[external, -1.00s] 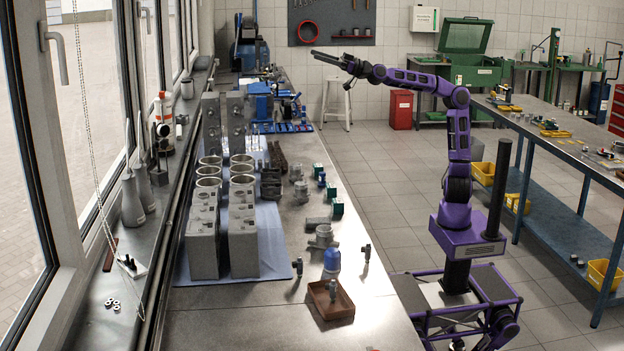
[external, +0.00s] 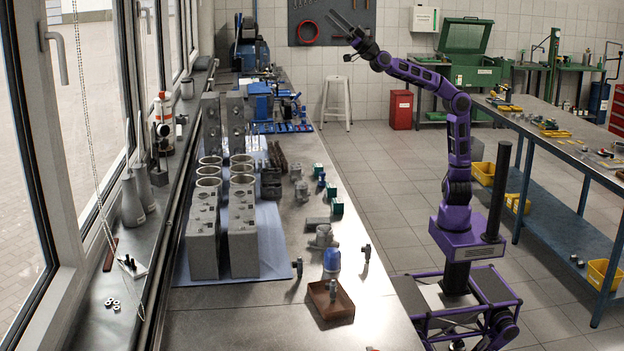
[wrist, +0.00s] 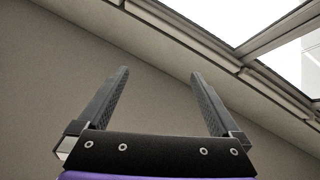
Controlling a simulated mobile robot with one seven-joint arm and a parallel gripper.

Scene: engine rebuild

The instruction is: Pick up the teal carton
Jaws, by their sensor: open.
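Two small teal cartons stand on the workbench near its right edge, one (external: 331,191) just behind the other (external: 337,207). I cannot tell which of them is the task's carton. My gripper (external: 335,18) is raised high above and beyond the cartons, pointing up and to the left. Its fingers are spread with nothing between them; the open gripper also shows in the wrist view (wrist: 160,75), against a bare wall and ceiling. No carton is visible in the wrist view.
Engine blocks and cylinders (external: 243,240) stand on a blue mat on the bench's left. A blue jar (external: 332,262) and a rust-brown tray (external: 322,303) are nearer the front. Grey parts lie around the cartons. A second bench (external: 560,145) is at the right, across open floor.

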